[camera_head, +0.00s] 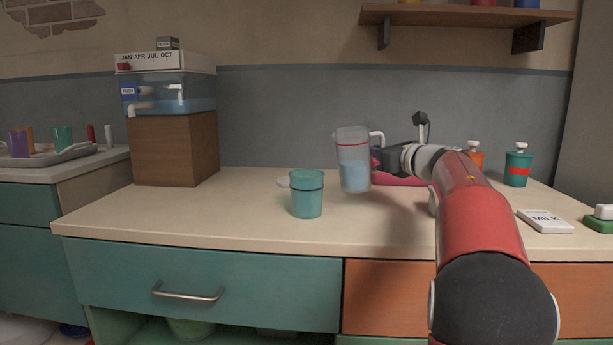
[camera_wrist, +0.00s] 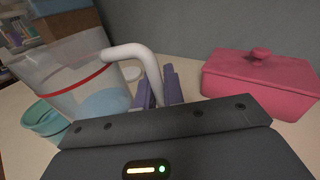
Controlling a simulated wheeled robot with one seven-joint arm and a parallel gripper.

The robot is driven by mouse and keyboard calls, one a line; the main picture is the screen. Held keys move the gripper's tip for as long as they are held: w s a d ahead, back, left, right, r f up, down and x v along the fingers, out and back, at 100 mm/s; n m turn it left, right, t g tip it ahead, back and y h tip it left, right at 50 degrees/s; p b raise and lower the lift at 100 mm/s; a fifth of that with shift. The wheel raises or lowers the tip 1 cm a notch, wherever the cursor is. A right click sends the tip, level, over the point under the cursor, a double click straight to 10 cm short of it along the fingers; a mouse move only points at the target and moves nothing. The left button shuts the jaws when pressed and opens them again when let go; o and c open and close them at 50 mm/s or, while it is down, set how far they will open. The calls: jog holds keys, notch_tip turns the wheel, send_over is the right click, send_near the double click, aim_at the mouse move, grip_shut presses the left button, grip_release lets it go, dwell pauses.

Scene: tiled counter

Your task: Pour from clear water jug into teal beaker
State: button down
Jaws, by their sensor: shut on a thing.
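The clear water jug (camera_head: 352,160) has a red band near its rim, a white handle and bluish water inside. It is held a little above the counter and tilts slightly to the left. My gripper (camera_head: 378,160) is shut on the jug's handle, at the jug's right side. In the wrist view the jug (camera_wrist: 85,85) fills the upper left, with its handle running to the finger tips (camera_wrist: 160,88). The teal beaker (camera_head: 307,197) stands upright on the counter, left of and below the jug. It also shows, partly hidden by the jug, in the wrist view (camera_wrist: 42,120).
A water dispenser (camera_head: 165,95) stands on a brown wooden block (camera_head: 175,148) at the left. A pink lidded dish (camera_wrist: 262,82) lies behind my gripper. The front left counter is clear.

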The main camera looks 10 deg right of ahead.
jog(key=shift+m, duration=0.7)
jog(key=r+p, duration=0.1)
jog(key=d+r+p, duration=0.2)
jog(key=r+p, duration=0.1)
jog(key=shift+w, duration=0.1)
